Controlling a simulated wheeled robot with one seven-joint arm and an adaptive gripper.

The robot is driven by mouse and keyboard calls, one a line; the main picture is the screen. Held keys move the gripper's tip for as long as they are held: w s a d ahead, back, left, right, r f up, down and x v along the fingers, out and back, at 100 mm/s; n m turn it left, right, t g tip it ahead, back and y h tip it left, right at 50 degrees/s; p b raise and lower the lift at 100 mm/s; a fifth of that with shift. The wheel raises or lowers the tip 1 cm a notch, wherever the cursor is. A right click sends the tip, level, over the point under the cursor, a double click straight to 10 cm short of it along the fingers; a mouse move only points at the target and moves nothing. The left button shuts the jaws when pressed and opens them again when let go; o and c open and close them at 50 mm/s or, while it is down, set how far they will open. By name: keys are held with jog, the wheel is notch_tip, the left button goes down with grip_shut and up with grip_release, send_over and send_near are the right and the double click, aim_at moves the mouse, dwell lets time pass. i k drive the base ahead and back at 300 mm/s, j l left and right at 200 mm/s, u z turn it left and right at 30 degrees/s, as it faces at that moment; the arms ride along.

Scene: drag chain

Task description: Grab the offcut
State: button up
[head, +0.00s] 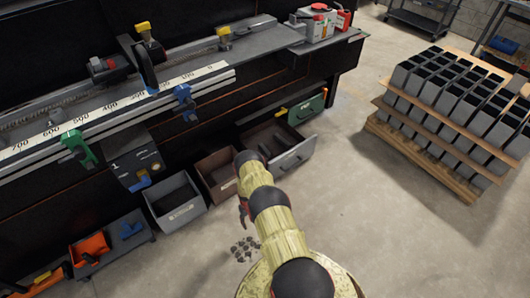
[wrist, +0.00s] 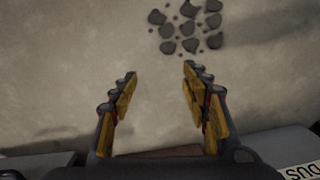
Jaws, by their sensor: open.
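My gripper (wrist: 159,76) is open in the wrist view, with bare floor between its yellow and black fingers. A cluster of several small dark grey pieces (wrist: 190,28) lies on the floor beyond the fingertips, up and to the right, apart from them. In the head view the same cluster (head: 245,249) lies on the floor just left of my arm. My gripper (head: 243,212) shows there only in part, behind my arm, above the floor near the bins. I cannot tell any single piece as the offcut.
A grey bin (head: 174,215), a brown bin (head: 206,181) and a grey drawer bin (head: 298,152) stand along the bench (head: 262,44). A bin edge with a label (wrist: 300,170) shows at the wrist view's bottom right. A loaded pallet (head: 430,163) stands right; floor between is clear.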

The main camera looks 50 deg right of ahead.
aim_at(265, 151)
jog(key=i+l, duration=0.15)
jog(key=l, duration=0.2)
jog(key=i+l, duration=0.15)
jog(key=l, duration=0.25)
jog(key=i+l, duration=0.15)
jog(key=l, duration=0.2)
jog(key=i+l, duration=0.15)
jog(key=l, duration=0.25)
jog(key=i+l, duration=0.15)
jog(key=l, duration=0.2)
jog(key=i+l, duration=0.15)
jog(key=l, duration=0.2)
jog(key=i+l, duration=0.1)
jog(key=l, duration=0.3)
